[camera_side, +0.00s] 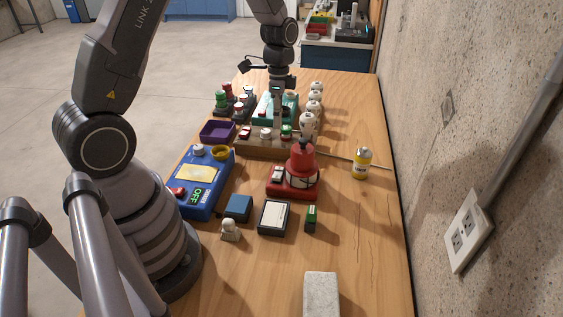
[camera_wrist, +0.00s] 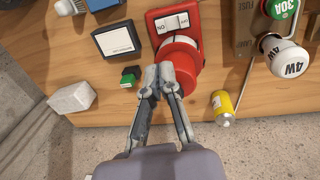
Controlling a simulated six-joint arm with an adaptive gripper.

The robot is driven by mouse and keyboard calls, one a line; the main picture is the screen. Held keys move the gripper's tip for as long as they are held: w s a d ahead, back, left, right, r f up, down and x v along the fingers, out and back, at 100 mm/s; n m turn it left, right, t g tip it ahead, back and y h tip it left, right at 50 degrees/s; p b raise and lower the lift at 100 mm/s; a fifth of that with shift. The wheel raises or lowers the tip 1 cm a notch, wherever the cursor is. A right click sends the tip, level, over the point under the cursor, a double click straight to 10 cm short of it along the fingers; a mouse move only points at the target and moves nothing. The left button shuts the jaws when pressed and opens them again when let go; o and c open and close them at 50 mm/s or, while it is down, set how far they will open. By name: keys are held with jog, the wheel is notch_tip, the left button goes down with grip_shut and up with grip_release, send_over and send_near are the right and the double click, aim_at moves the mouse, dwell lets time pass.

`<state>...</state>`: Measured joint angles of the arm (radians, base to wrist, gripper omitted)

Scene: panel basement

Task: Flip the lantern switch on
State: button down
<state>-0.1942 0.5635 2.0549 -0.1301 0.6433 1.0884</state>
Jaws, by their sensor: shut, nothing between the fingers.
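The red lantern (camera_side: 302,160) stands on a red base on the wooden table, right of centre in the side view. Its white rocker switch (camera_side: 277,175) sits on the base, left of the lantern body. In the wrist view the lantern (camera_wrist: 181,60) is just beyond my fingertips, and the switch (camera_wrist: 172,23), with lettering on its two halves, is above it. The rocker's tilt is hard to tell. My gripper (camera_wrist: 168,70) is shut and empty; its fingertips overlap the lantern's near edge in that view. In the side view my gripper (camera_side: 277,118) points down behind the lantern.
A blue box marked OFF (camera_side: 193,195) lies left. A framed panel (camera_side: 274,217), a green block (camera_side: 311,217) and a pale block (camera_side: 321,293) lie nearer. A yellow can (camera_side: 362,163) stands right. White bulbs (camera_side: 315,100) and a wooden fuse board (camera_side: 263,148) are behind.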

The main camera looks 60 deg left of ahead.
aim_at(277, 175)
jog(key=f, duration=0.4)
jog(key=s+d+f, duration=0.1)
jog(key=f, duration=0.8)
jog(key=shift+s+d+f, duration=0.15)
jog(key=shift+s+f, duration=0.05)
jog(key=shift+f, duration=0.05)
jog(key=shift+f, duration=0.1)
jog(key=shift+s+d+f, duration=0.1)
jog(key=shift+d+f, duration=0.05)
jog(key=shift+f, duration=0.2)
jog(key=shift+r, duration=0.1)
jog(key=shift+w+a+r, duration=0.4)
jog(key=shift+w+a, duration=0.15)
notch_tip(277, 175, up, 14)
jog(key=s+d, duration=0.1)
jog(key=shift+s+d, duration=0.2)
